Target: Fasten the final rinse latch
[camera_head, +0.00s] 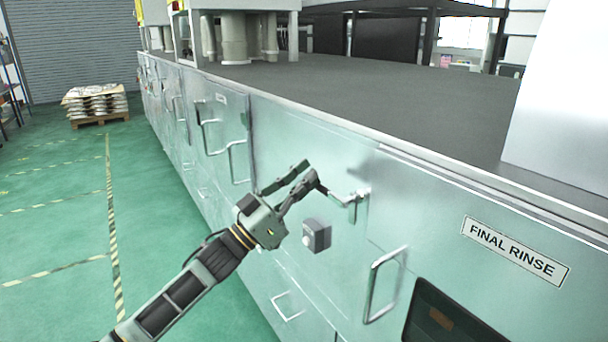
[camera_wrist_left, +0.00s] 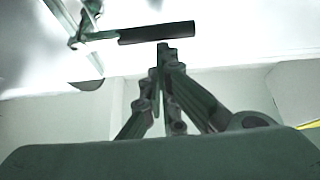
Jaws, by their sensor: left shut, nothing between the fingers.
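The latch (camera_head: 357,196) is a bright metal lever on the steel front, left of the FINAL RINSE label (camera_head: 513,250). Its lever reaches out to the left, towards my fingers. In the left wrist view the latch shows as a metal arm with a dark bar-shaped grip (camera_wrist_left: 157,33) lying across the top. My left gripper (camera_head: 312,179) is shut and empty, with its fingertips close to the grip. In the left wrist view the fingertips (camera_wrist_left: 163,47) end just below the grip; whether they touch it I cannot tell. My right gripper is out of view.
A small grey box (camera_head: 316,235) sticks out of the front below the latch. A metal pull handle (camera_head: 385,283) stands out to its right. A dark panel (camera_head: 450,318) is lower right. Further handles line the front to the left. The green floor at left is open, with a loaded pallet (camera_head: 95,103) far back.

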